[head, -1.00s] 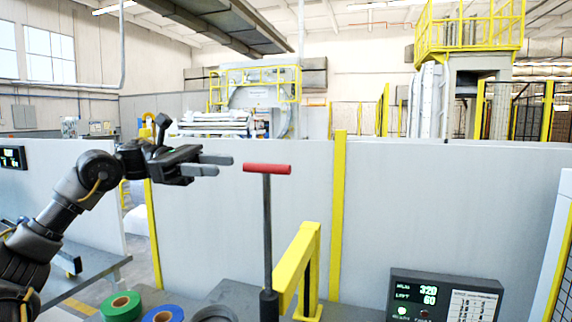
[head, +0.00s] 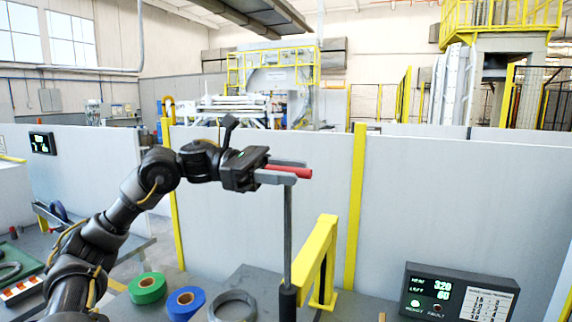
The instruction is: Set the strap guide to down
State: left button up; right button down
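The strap guide shows as an upright grey lever rod (head: 288,230) with a red crossbar handle (head: 303,173) on top, rising from a dark socket (head: 287,302). The lever stands near vertical. My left gripper (head: 286,171) is at the height of the red handle, with its two fingers on the far and near sides of it. The fingers are still spread, and part of the handle is hidden behind the near finger. Whether either finger touches the handle cannot be told. My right gripper is not in view.
A yellow bracket (head: 318,250) stands just right of the lever. A green roll (head: 147,288), a blue roll (head: 185,303) and a grey ring (head: 232,306) lie on the table at left. A display box (head: 458,292) sits at right. A pale partition (head: 440,200) stands behind.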

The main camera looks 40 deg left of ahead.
pick_arm(q)
jog(key=shift+c, duration=0.4)
grip_shut()
jog(key=shift+f, duration=0.1)
